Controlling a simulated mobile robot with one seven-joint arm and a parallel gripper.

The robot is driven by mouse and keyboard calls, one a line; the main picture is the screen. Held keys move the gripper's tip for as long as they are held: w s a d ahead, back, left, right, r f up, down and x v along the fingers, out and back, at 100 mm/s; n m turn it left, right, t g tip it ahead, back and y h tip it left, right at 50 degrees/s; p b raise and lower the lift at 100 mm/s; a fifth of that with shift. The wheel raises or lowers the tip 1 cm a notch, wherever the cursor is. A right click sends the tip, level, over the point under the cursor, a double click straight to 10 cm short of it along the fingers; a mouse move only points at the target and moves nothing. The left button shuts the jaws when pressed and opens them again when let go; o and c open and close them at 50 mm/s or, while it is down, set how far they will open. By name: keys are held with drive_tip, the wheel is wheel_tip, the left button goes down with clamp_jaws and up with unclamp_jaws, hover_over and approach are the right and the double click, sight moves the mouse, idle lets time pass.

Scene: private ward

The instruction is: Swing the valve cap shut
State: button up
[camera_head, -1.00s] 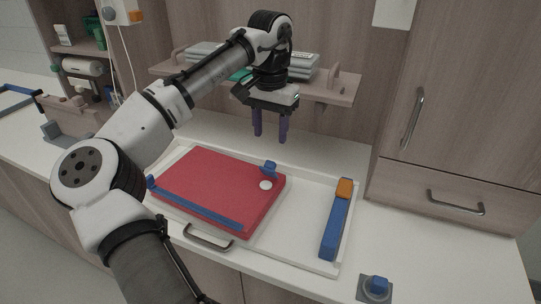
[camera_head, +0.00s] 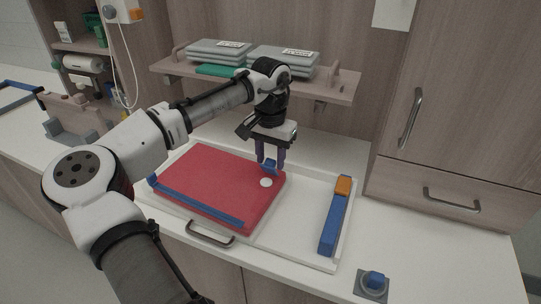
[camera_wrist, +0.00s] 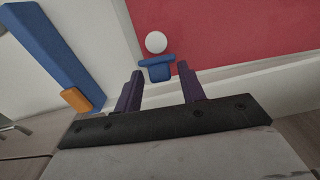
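The valve cap looks to be the small blue piece (camera_head: 270,167) at the back right corner of the red pad, standing beside a white round disc (camera_head: 265,182). In the wrist view the blue piece (camera_wrist: 156,68) has a T shape and sits just beyond the fingertips, with the white disc (camera_wrist: 156,42) past it. My gripper (camera_head: 271,160) points down over the blue piece, its purple fingers apart. In the wrist view my gripper (camera_wrist: 159,72) is open with nothing between the fingers. Whether a finger touches the blue piece I cannot tell.
The red pad (camera_head: 205,180) lies in a white tray (camera_head: 290,225) with a dark front handle (camera_head: 210,236). A blue bar with an orange end (camera_head: 334,222) lies at the right. A shelf with grey boxes (camera_head: 283,60) hangs behind my gripper. A blue knob (camera_head: 374,280) stands front right.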

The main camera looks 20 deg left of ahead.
sight(261, 191)
drive_tip(key=shift+c, duration=0.9)
drive_tip(key=shift+s+f, duration=0.1)
drive_tip(key=shift+f, duration=0.05)
drive_tip(key=s+t+b, duration=0.1)
drive_tip(key=t+b, duration=0.1)
drive_tip(key=b, duration=0.1)
drive_tip(key=s+f+t+b, duration=0.1)
drive_tip(key=t+b, duration=0.1)
drive_tip(key=b, duration=0.1)
drive_tip(key=shift+s+a+f+h, duration=0.1)
drive_tip(key=shift+s+f+h, duration=0.1)
drive_tip(key=shift+h, duration=0.1)
drive_tip(key=t+b, duration=0.2)
drive_tip(key=b, duration=0.1)
drive_tip(key=s+f+t+b, duration=0.1)
drive_tip(key=t+b, duration=0.1)
drive_tip(key=b, duration=0.1)
drive_tip(key=shift+s+a, duration=0.1)
drive_tip(key=shift+s, duration=0.1)
drive_tip(key=t+b, duration=0.1)
drive_tip(key=b, duration=0.1)
drive_tip(key=s+f+t+b, duration=0.1)
drive_tip(key=t+b, duration=0.1)
drive_tip(key=b, duration=0.1)
drive_tip(key=shift+t+h+b, duration=0.3)
drive_tip(key=shift+h, duration=0.1)
drive_tip(key=shift+s, duration=0.1)
drive_tip(key=shift+t+b, duration=0.3)
drive_tip(key=shift+b, duration=0.05)
